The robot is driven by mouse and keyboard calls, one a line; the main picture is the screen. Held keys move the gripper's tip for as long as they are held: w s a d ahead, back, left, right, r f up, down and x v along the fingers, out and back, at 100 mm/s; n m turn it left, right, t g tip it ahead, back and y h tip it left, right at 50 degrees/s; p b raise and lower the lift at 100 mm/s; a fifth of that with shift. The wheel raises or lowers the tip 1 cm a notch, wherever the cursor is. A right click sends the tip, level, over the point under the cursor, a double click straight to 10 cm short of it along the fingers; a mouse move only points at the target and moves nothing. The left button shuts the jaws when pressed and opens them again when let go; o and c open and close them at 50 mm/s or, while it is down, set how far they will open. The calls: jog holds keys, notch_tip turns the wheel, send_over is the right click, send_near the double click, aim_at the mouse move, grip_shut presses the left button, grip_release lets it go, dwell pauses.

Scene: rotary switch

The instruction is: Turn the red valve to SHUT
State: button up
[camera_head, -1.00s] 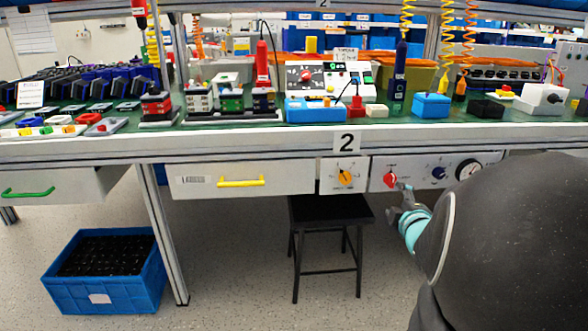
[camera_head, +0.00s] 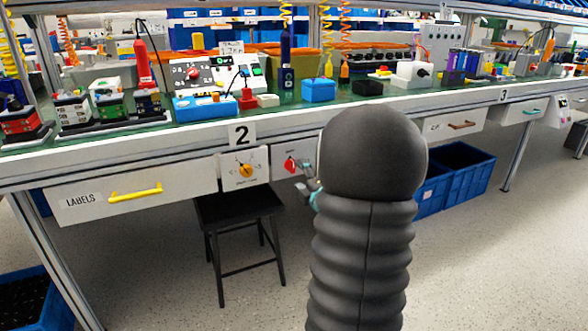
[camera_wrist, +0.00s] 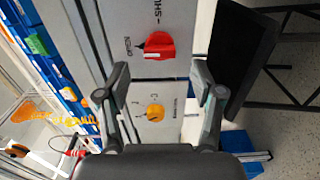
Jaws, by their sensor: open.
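In the wrist view the red valve (camera_wrist: 159,46) lies ahead of my gripper (camera_wrist: 162,78), in the upper middle. Its narrow end points left in that picture, toward the OPEN mark (camera_wrist: 127,47). The SHUT mark (camera_wrist: 157,12) is near the top edge. My gripper is open, with its fingers apart and nothing seen between them but the panel. In the head view my gripper (camera_head: 308,190) is just right of and below the valve, partly hidden by my arm.
A black stool (camera_head: 238,208) stands below. A drawer with a yellow handle (camera_head: 136,192) is left. My arm hides the panel's right part.

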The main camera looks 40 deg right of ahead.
aim_at(294, 168)
jog(key=shift+x, duration=2.4)
jog(key=c, duration=1.2)
